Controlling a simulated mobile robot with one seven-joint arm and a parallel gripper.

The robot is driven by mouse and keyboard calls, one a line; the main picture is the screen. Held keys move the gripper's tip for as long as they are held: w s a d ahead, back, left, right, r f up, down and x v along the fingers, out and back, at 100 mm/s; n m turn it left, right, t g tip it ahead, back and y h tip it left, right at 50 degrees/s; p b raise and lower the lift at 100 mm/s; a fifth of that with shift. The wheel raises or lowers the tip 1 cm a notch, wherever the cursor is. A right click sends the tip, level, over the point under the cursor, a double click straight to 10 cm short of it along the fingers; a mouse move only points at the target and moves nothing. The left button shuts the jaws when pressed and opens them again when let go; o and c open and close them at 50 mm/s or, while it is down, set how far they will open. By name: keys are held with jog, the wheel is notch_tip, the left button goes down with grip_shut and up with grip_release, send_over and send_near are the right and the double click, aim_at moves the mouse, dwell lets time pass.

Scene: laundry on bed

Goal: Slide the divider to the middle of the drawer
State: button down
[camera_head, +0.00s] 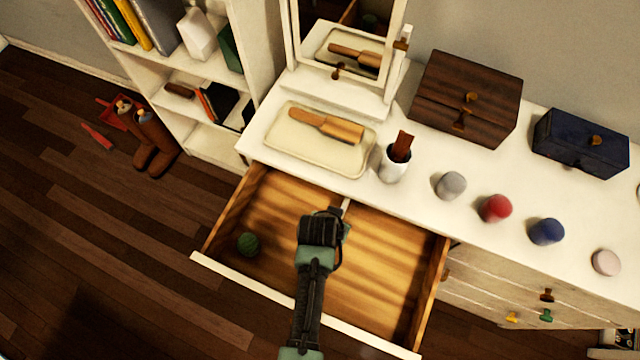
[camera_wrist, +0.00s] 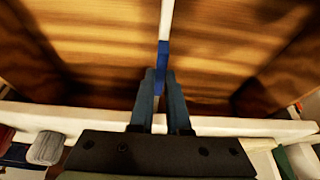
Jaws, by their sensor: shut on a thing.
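The open drawer (camera_head: 225,263) of the white dresser has a wooden inside and a white front edge. The divider (camera_head: 346,204) is a thin white strip running front to back, close to midway between the drawer's side walls. In the wrist view the divider (camera_wrist: 167,20) is white with a blue section (camera_wrist: 163,55). My gripper (camera_head: 338,226) is over the drawer and hides most of the divider in the head view. In the wrist view my gripper (camera_wrist: 161,78) has its fingers on both sides of the divider at the blue section, shut on it.
A green ball (camera_head: 248,244) lies in the drawer's left part. On the dresser top stand a tray (camera_head: 285,145) with a brush, a white cup (camera_head: 393,165), several coloured round items, a mirror, a brown box (camera_head: 466,98) and a blue box (camera_head: 582,142). The drawer's right part looks empty.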

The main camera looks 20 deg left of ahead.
jog(key=shift+d, duration=0.85)
jog(key=c, duration=0.9)
grip_release()
jog(key=shift+a, duration=0.1)
jog(key=shift+r, duration=0.1)
jog(key=v, duration=1.2)
jog(key=shift+s+r, duration=0.25)
jog(key=shift+r, duration=0.05)
jog(key=shift+a, duration=0.1)
